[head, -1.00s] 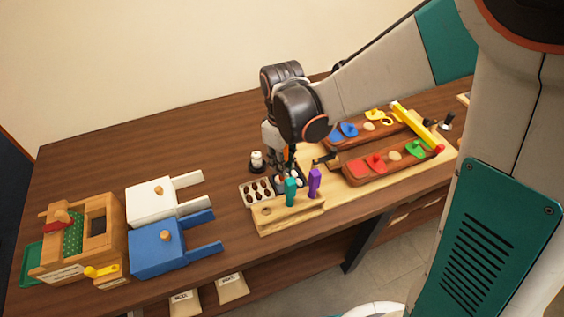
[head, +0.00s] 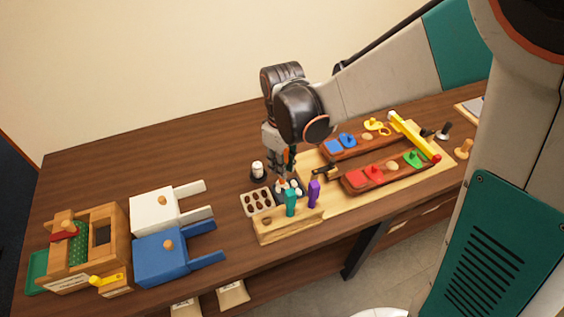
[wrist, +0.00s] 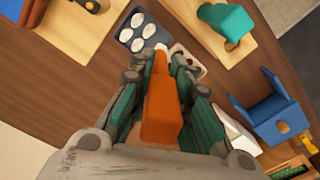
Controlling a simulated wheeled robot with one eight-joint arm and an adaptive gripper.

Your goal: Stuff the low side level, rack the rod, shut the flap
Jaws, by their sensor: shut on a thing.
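My gripper (head: 284,165) is shut on an orange-handled rod (wrist: 162,100), whose pale tip points at the trays. The rod tip is over or near a dark tray of white pads (wrist: 145,35); exact contact cannot be told. A pale tray with dark pieces (head: 257,202) sits beside it.
A white block (head: 158,208) and a blue block (head: 163,255) with prongs lie at left. A wooden box (head: 85,252) with a green inside stands at far left. A small black-and-white jar (head: 258,170) stands behind the trays. The back left table is clear.

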